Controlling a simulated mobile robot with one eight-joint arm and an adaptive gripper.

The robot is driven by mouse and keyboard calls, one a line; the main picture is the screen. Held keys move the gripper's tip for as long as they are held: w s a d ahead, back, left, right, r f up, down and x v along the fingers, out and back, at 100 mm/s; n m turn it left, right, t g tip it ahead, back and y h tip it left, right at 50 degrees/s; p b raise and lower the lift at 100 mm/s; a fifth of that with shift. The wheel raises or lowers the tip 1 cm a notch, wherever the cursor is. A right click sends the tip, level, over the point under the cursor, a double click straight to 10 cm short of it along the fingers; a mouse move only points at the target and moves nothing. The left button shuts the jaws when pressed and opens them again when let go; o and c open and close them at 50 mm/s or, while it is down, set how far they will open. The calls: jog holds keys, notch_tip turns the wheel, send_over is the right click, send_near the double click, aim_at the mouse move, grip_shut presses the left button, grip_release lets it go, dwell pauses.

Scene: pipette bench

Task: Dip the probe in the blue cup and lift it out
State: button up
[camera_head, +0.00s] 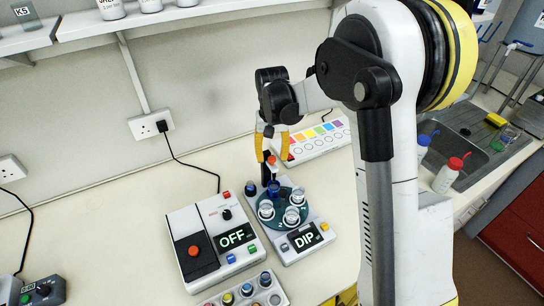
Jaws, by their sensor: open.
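The dipping device (306,255) is a white unit with a screen reading "DIP". On it sits a dark teal round carousel (280,218) with several small cups. A blue cup (273,189) is at the carousel's back, below the probe. The probe (266,171) seems to be the dark upright part with an orange-red piece at its top; its lower end is hard to make out, so I cannot tell whether it is in the cup. My gripper (271,157), with yellow fingers, is open and pointing down, its fingertips around or just above the orange-red piece. Contact is unclear.
Left of the device is a white box (212,240) with a red button and a screen reading "OFF". A rack of coloured caps (246,292) is in front. A colour-strip panel (318,138) lies behind, and bottles (447,176) stand near the sink at right.

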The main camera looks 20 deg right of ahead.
notch_tip(320, 180, up, 12)
jog(key=shift+f, duration=0.15)
jog(key=shift+s, duration=0.1)
dwell(0.4)
jog(key=s+f+n+t+b, duration=0.1)
jog(key=s+f+t+b, duration=0.2)
jog(key=s, duration=0.9)
jog(key=s+f+n+t+b, duration=0.1)
jog(key=s+f+t+b, duration=0.3)
jog(key=s+f+b, duration=0.4)
jog(key=s+b, duration=0.2)
jog(key=s, duration=0.2)
jog(key=shift+s+f, duration=0.2)
dwell(0.6)
